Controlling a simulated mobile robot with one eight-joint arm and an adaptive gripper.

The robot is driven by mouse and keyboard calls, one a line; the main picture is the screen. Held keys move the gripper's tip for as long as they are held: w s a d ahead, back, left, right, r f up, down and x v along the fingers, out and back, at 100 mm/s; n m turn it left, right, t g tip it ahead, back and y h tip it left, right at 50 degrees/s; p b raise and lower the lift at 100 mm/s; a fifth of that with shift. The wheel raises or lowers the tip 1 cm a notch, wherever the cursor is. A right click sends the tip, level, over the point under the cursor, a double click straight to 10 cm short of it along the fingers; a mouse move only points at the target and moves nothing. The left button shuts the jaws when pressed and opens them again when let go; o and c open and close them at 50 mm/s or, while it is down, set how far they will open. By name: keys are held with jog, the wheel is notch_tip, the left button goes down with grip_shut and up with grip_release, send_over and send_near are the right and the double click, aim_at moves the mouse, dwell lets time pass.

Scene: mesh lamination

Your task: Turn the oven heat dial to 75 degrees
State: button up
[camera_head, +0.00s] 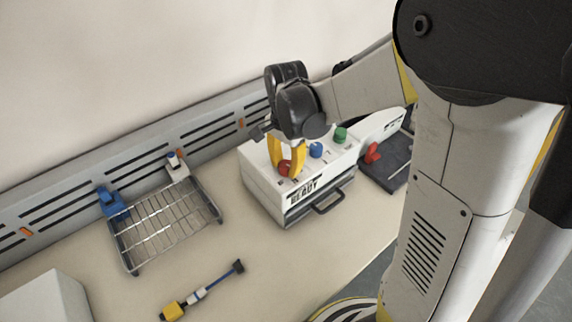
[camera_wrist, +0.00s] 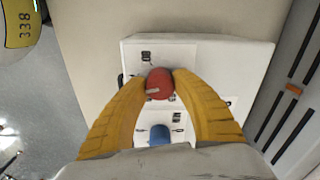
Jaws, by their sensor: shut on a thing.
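The oven is a white box (camera_head: 262,197) with a dark drawer-like front and a handle, standing on the bench in the middle of the head view. Its white top also shows in the wrist view (camera_wrist: 200,60). On top sit a red dial (camera_head: 284,168), a blue knob (camera_head: 316,150) and a green knob (camera_head: 340,134). My gripper (camera_head: 287,160) points down with its yellow fingers shut on the red dial. In the wrist view the fingertips touch both sides of the red dial (camera_wrist: 160,84), which has a light mark at its lower left. The degree markings are too small to read.
A wire rack (camera_head: 168,228) with blue and white clips stands left of the oven. A blue-and-yellow tool (camera_head: 203,291) lies in front. A dark device with a red knob (camera_head: 373,153) is right of the oven. A slotted grey rail (camera_head: 70,212) runs behind.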

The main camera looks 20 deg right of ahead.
aim_at(286, 164)
jog(key=shift+m, duration=1)
jog(key=o, duration=1.2)
notch_tip(286, 164, up, 12)
jog(key=shift+s, duration=0.1)
